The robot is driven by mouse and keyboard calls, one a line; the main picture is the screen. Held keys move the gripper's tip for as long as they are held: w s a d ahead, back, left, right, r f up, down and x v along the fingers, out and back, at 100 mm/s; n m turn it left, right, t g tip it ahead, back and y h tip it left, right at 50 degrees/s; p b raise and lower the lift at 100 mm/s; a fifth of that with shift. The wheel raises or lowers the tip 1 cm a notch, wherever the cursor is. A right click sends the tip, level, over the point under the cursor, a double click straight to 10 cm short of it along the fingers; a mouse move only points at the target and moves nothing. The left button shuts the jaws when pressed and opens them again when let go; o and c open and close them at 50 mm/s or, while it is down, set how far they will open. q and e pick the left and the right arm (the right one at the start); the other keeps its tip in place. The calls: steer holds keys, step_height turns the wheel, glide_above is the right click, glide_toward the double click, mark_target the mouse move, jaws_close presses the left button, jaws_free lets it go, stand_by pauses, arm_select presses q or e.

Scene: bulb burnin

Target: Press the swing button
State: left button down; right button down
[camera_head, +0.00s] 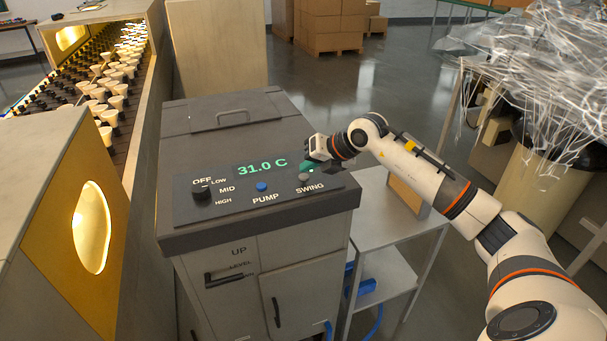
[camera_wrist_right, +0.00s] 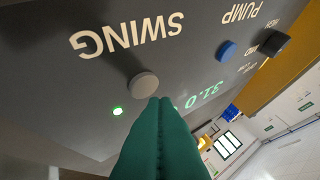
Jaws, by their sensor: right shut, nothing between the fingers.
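The grey round swing button (camera_head: 304,177) sits on the dark sloped panel (camera_head: 225,212) of the grey machine, just above the word SWING. In the right wrist view the swing button (camera_wrist_right: 144,85) shows clear of cover, with a lit green lamp (camera_wrist_right: 117,110) beside it. My right gripper (camera_head: 307,167) is at the panel's right end. Its green fingers (camera_wrist_right: 160,101) are shut together and empty, with their tips right at the button's edge. I cannot tell whether they touch it. My left gripper is not in view.
The panel also has a blue PUMP button (camera_head: 262,187), a black knob (camera_head: 201,192) and a green 31.0 C display (camera_head: 262,168). A conveyor with several bulbs (camera_head: 117,90) runs at the left. A grey side table (camera_head: 385,225) and plastic-wrapped goods (camera_head: 550,70) stand at the right.

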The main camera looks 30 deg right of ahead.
step_height(320, 180, up, 6)
steer(key=p, duration=0.3)
steer(key=shift+p, duration=0.35)
steer(key=shift+f, duration=0.1)
stand_by(0.4)
